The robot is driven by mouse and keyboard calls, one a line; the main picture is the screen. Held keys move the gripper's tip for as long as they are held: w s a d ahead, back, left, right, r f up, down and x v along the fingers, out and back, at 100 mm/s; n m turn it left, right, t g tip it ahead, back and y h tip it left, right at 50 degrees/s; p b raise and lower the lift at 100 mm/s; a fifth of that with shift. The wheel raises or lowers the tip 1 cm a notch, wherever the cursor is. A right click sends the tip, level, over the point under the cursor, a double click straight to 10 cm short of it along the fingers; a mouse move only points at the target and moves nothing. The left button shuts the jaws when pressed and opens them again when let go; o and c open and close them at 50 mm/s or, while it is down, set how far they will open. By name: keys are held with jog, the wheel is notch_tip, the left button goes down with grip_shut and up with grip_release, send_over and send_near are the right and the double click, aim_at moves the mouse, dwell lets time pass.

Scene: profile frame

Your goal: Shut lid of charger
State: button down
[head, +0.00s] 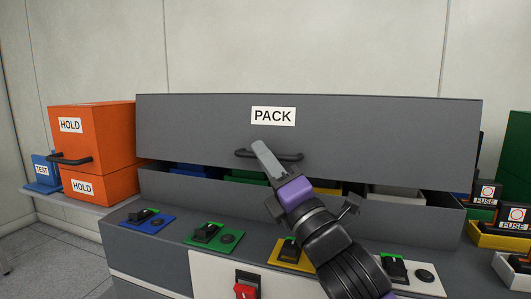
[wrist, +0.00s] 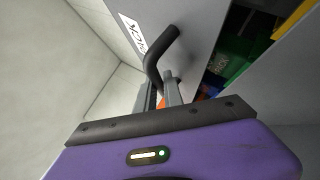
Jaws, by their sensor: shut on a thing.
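The charger's grey lid (head: 370,130), marked PACK (head: 273,116), stands partly open over the grey box front (head: 190,187). A gap between them shows blue, green, yellow and white things inside. The lid's dark bar handle (head: 287,155) is low on its face; it also shows in the wrist view (wrist: 158,58). My gripper (head: 262,152) is at the handle with its grey fingers closed on the bar. The fingers (wrist: 162,92) partly hide the handle in both views.
Below the box, a sloped panel carries black switches on blue (head: 147,220), green (head: 211,235) and yellow (head: 290,253) plates, and a red switch (head: 246,287). Orange HOLD boxes (head: 98,140) stand at the left. FUSE blocks (head: 512,218) sit in trays at the right.

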jog(key=shift+w+d+f, duration=0.15)
jog(key=c, duration=1.6)
grip_release()
jog(key=shift+o, duration=0.2)
jog(key=p+v, duration=0.1)
jog(key=v, duration=0.6)
jog(key=shift+s+d+f, duration=0.15)
jog(key=shift+s, duration=0.2)
